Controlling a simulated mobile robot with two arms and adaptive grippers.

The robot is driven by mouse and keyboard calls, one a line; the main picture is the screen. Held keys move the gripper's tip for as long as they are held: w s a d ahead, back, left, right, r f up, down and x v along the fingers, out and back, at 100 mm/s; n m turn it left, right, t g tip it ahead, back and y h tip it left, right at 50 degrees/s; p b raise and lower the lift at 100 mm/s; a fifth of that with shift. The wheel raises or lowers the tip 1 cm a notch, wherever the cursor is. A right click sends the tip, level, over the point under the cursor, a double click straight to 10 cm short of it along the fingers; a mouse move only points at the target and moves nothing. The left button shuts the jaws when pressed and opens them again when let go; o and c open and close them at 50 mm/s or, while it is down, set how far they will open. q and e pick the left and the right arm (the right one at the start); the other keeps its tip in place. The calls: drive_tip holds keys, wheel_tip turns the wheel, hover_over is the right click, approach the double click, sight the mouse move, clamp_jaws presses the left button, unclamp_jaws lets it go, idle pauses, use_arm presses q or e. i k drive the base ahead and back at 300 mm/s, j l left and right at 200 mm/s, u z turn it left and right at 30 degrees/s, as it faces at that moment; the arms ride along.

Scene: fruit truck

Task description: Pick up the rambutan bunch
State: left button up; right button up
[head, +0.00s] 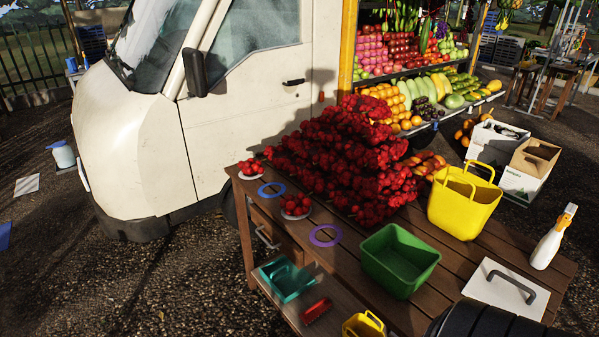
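A large heap of red rambutan bunches (345,160) is piled on the wooden table in the head view, close to the truck. A small rambutan bunch (250,167) lies on a white plate at the table's left corner. Another small rambutan bunch (296,204) lies on a second white plate near the front edge. Neither of my grippers shows in the head view. A dark ribbed part at the bottom right edge is cut off, and I cannot tell what it is.
The wooden table (470,262) also bears a blue ring (271,189), a purple ring (326,235), a green bin (399,262), a yellow basket (462,205), a white spray bottle (553,238) and a white board with a grey handle (505,289). The white truck (235,120) stands behind.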

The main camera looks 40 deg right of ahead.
sight(298, 205)
drive_tip(key=i+z, duration=0.4)
drive_tip(key=i+j+z, duration=0.15)
drive_tip(key=i+z, duration=0.2)
drive_tip(key=i, duration=0.2)
drive_tip(key=i+j+z, duration=0.25)
drive_tip(key=i+z, duration=0.15)
